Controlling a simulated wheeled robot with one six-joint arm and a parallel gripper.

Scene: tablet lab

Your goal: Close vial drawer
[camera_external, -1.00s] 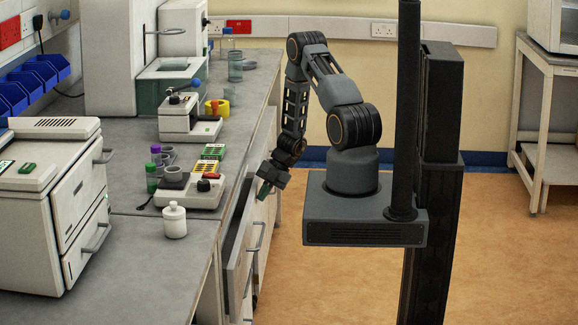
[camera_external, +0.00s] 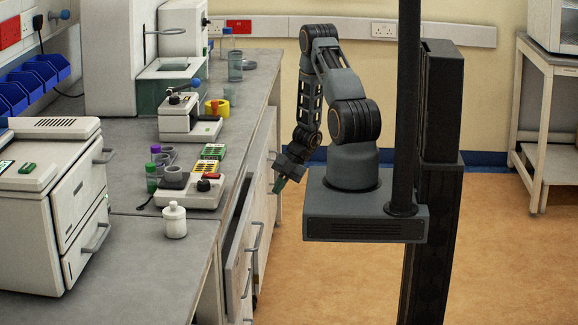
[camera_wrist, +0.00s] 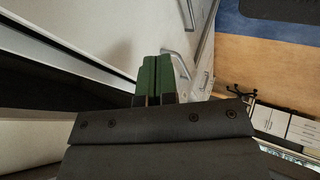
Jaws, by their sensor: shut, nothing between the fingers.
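The vial drawer (camera_external: 238,258) is in the bench front below the worktop and stands partly pulled out, with a dark gap behind its front panel. Its contents cannot be made out. My gripper (camera_external: 278,186) is to the right of the bench front, pointing down, with green fingertips shut and empty. In the wrist view the shut fingertips (camera_wrist: 160,68) are in front of pale drawer fronts with metal handles (camera_wrist: 176,54). A dark opening shows at the left there. I cannot tell whether the fingertips touch anything.
The worktop (camera_external: 165,265) carries a white bottle (camera_external: 174,222), a small device with vials (camera_external: 190,191) and a large white machine (camera_external: 60,200). The orange floor (camera_external: 500,270) in front of the bench is clear. A white side table (camera_external: 545,110) stands at the far right.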

